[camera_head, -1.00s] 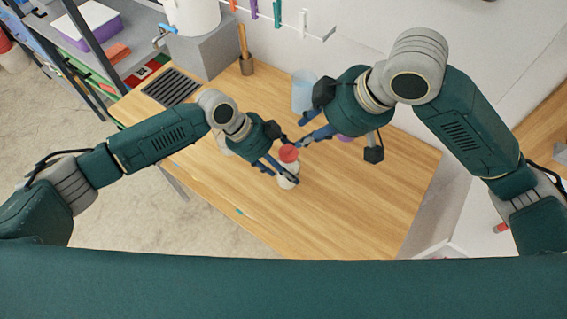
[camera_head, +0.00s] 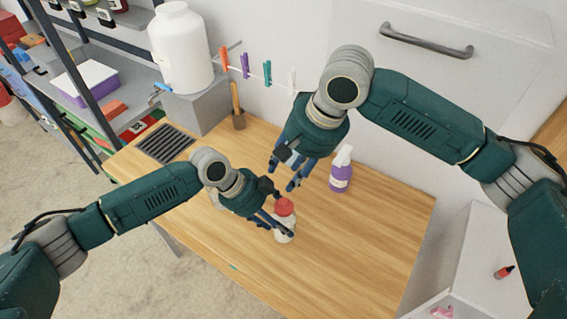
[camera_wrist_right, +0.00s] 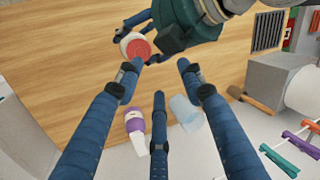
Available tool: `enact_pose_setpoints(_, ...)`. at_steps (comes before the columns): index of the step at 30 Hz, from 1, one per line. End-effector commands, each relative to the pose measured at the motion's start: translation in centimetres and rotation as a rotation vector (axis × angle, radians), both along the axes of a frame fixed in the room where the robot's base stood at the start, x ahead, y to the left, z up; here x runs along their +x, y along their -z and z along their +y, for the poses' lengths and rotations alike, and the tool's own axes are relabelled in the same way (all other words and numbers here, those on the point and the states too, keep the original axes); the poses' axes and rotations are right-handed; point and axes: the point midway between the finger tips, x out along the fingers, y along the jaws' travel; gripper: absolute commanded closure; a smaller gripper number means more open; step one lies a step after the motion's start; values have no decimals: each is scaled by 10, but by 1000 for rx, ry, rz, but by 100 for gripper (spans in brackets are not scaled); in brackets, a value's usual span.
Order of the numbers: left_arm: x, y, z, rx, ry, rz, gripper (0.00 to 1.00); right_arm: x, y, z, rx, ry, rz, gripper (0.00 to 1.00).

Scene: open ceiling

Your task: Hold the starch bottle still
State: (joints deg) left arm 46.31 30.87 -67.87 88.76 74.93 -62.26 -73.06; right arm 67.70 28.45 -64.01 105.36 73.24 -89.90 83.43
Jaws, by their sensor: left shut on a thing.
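The starch bottle appears to be the white bottle (camera_head: 284,233) with a red cap (camera_head: 285,206), upright on the wooden table. My left gripper (camera_head: 278,220) is shut on it from the left, and its fingers hide part of the body. In the right wrist view the red cap (camera_wrist_right: 138,49) shows at the upper left beside the left gripper. My right gripper (camera_head: 284,176) is raised above the table, behind the bottle and apart from it. Its fingers (camera_wrist_right: 158,85) are spread with nothing between them.
A purple spray bottle (camera_head: 341,172) stands at the table's back. A clear bluish cup (camera_wrist_right: 187,112) shows in the right wrist view. The table's front right (camera_head: 370,250) is clear.

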Motion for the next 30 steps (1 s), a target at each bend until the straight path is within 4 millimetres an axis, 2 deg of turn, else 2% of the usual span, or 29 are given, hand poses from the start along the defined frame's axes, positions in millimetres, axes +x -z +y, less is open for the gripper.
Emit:
enact_pose_setpoints(3, 0, -1, -1, -1, 0, 0, 78, -3, -9, 10, -61, 204, 105, 61)
enact_pose_setpoints(9, 0, -1, 0, -1, 0, 0, 78, -8, -22, 13, -171, 516, 206, 61)
enact_pose_setpoints(17, 0, 0, 0, -1, 0, 0, 78, -12, -29, 11, -243, 710, 234, 61)
enact_pose_setpoints(23, 0, -1, -1, -1, 0, 0, 78, -13, -9, 10, -248, 723, 239, 61)
enact_pose_setpoints(30, 0, -1, -1, -1, 1, -1, 78, -13, 37, 10, -247, 722, 238, 61)
